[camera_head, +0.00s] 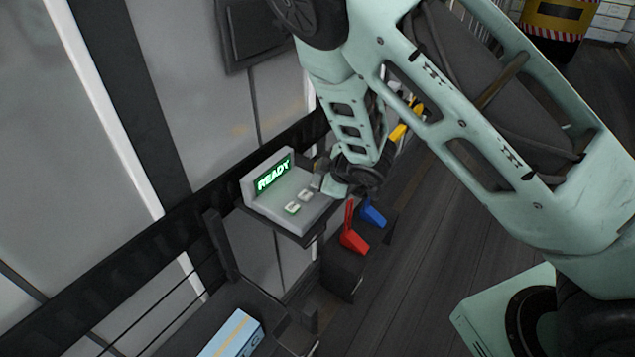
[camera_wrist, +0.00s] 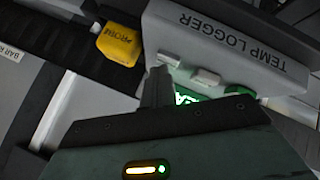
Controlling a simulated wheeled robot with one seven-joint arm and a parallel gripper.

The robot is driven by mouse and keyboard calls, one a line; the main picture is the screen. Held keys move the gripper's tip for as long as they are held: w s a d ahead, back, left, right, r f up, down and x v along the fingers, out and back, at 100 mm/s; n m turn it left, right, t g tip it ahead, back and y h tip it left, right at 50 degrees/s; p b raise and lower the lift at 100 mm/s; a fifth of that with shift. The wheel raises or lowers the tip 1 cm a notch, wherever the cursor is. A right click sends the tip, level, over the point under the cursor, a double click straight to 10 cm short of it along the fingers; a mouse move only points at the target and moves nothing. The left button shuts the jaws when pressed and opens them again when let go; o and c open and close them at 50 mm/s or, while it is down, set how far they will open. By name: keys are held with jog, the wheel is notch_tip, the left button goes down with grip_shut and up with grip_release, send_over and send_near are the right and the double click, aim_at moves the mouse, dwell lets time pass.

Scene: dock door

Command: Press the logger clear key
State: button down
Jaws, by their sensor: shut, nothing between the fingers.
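The temperature logger (camera_head: 258,197) is a grey wedge-shaped box with a green lit display (camera_head: 273,174) reading READY. In the head view two pale keys (camera_head: 292,209) show on its sloped face, and my gripper (camera_head: 322,182) hides part of its right end. In the wrist view the logger (camera_wrist: 229,35) bears the words TEMP LOGGER, and small pale keys (camera_wrist: 206,78) show near my shut, empty gripper (camera_wrist: 158,74). The fingertips are close beside the leftmost key (camera_wrist: 172,61); I cannot tell whether they touch it. The key labels are unreadable.
A yellow probe (camera_wrist: 118,45) sits beside the logger. A red handle (camera_head: 353,238) and a blue one (camera_head: 372,214) stand to the right of and below the logger. A light blue box (camera_head: 232,334) lies at the bottom. Dark rails run along the wall.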

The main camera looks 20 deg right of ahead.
jog(key=shift+r+p, duration=0.65)
jog(key=shift+r, duration=0.25)
jog(key=shift+r, duration=0.1)
notch_tip(320, 180, up, 5)
jog(key=p, duration=0.3)
jog(key=shift+p, duration=0.4)
dwell(0.4)
